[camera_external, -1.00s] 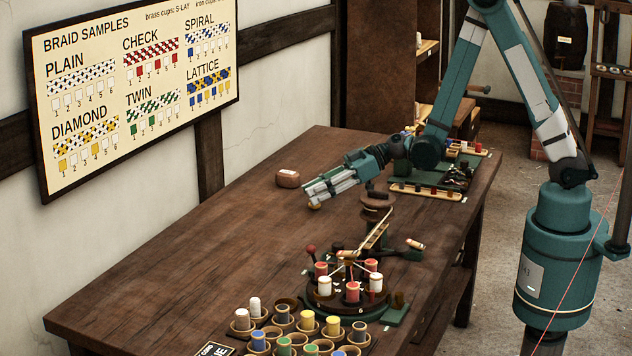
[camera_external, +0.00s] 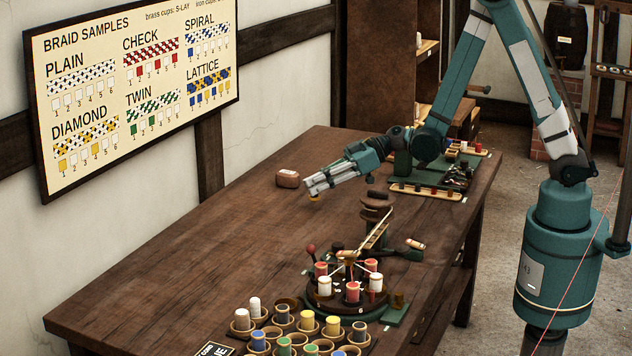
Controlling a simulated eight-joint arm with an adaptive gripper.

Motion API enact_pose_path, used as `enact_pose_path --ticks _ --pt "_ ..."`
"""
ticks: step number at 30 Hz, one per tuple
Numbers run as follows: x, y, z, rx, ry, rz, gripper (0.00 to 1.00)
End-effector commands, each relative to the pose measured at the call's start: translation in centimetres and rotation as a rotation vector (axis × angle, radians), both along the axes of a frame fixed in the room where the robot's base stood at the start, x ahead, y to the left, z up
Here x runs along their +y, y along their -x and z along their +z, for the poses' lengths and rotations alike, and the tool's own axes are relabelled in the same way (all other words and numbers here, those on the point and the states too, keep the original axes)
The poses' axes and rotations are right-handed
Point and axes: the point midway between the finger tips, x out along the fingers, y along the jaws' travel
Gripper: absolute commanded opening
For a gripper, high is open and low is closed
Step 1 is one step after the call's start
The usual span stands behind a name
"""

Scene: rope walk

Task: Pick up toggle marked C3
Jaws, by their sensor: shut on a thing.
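The fingers hide most of the piece. No C3 mark can be read on it at this size, so I cannot tell whether it is the toggle marked C3.
A reddish-brown block (camera_external: 288,178) lies just left of my gripper. A round stand with red and white bobbins (camera_external: 352,292) and a rack of bobbin cups (camera_external: 285,342) stand at the front. A green board (camera_external: 425,180) lies behind. The table's left middle is clear.

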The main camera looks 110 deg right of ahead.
Motion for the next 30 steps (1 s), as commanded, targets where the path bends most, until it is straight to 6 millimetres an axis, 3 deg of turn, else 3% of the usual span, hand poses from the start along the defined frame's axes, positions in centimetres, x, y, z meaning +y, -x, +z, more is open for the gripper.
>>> enact_pose_path --ticks 15,30 --pt "0.0 0.0 6.3 0.000 0.000 0.000 0.01" --pt "0.0 0.0 7.5 0.000 0.000 0.000 0.01"
